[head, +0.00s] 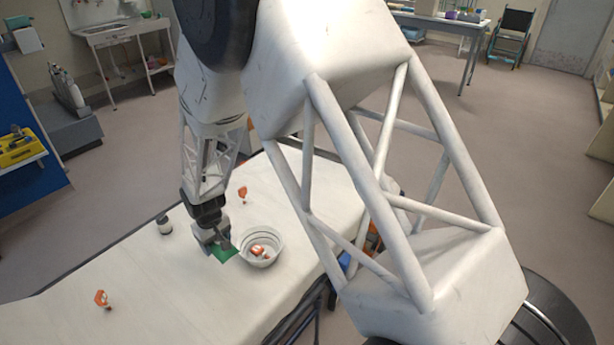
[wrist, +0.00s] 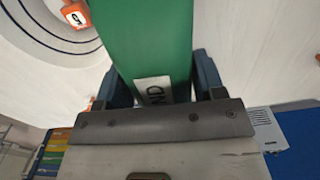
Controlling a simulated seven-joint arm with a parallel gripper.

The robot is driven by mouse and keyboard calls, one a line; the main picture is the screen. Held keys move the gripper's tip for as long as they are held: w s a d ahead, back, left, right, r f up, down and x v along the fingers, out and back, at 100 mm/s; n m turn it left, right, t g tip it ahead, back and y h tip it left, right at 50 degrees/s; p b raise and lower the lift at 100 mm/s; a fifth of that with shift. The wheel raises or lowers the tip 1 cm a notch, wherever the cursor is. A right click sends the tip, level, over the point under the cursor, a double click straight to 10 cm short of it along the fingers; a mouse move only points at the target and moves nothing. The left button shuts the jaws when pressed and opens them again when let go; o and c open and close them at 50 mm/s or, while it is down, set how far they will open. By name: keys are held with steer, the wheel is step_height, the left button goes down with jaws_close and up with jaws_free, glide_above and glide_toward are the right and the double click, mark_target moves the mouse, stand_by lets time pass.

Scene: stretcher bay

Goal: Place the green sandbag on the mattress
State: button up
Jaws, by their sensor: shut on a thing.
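The green sandbag (head: 224,254) is between the fingers of my gripper (head: 214,240), low over the white mattress (head: 180,290). In the wrist view the sandbag (wrist: 145,38) is a long green block with a white label, and a finger of my gripper (wrist: 160,82) stands on each side of it. My gripper is shut on it. My gripper hides part of the sandbag in the head view. I cannot tell whether the sandbag touches the mattress.
A pale bowl (head: 275,238) holding an orange-and-white item (head: 258,251) stands just right of the sandbag. A small dark-topped bottle (head: 164,225) stands to the left. Orange items lie behind (head: 242,194) and at front left (head: 102,299). The front of the mattress has free room.

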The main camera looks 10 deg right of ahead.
steer(key=w+d, duration=0.8)
steer(key=d, duration=0.4)
steer(key=w+d, duration=0.8)
steer(key=d, duration=0.4)
steer(key=w+d, duration=0.8)
steer(key=d, duration=0.3)
steer(key=shift+n, duration=0.4)
steer(key=shift+d+f, duration=0.15)
steer(key=shift+f, duration=1.1)
steer(key=shift+d+f, duration=0.15)
steer(key=shift+f, duration=1.1)
steer(key=w, duration=0.5)
steer(key=w+f, duration=0.1)
steer(key=w, duration=1)
steer(key=shift+a+f, duration=0.1)
steer(key=shift+f, duration=0.1)
steer(key=shift+f, duration=0.1)
steer(key=shift+f, duration=1.7)
